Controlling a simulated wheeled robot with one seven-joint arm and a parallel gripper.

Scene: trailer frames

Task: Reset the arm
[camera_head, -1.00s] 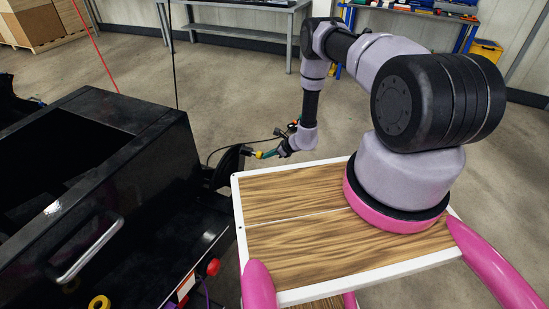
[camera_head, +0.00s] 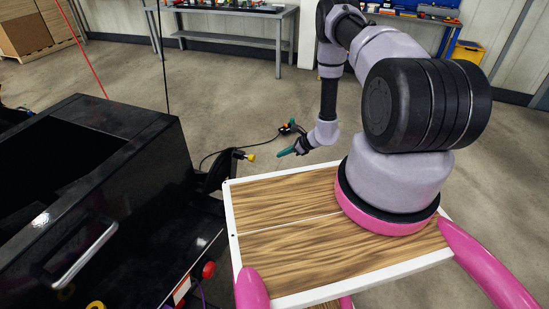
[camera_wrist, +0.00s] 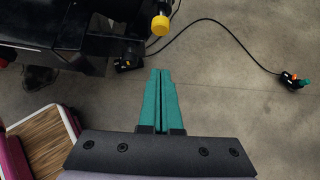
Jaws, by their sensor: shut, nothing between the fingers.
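My gripper (camera_head: 286,152) is out past the far edge of my wooden-topped base, over open floor. In the wrist view, its green fingers (camera_wrist: 159,85) lie side by side, shut with nothing between them. A black connector with a yellow end (camera_head: 246,156) sits at the side of the black trailer (camera_head: 130,130), left of the gripper and apart from it. The yellow end also shows in the wrist view (camera_wrist: 160,25), ahead of the fingertips.
A black cable runs across the floor to a small device with orange and green parts (camera_wrist: 292,80). A grey workbench (camera_head: 225,14) and a yellow bin (camera_head: 467,53) stand at the back. The concrete floor between is mostly clear.

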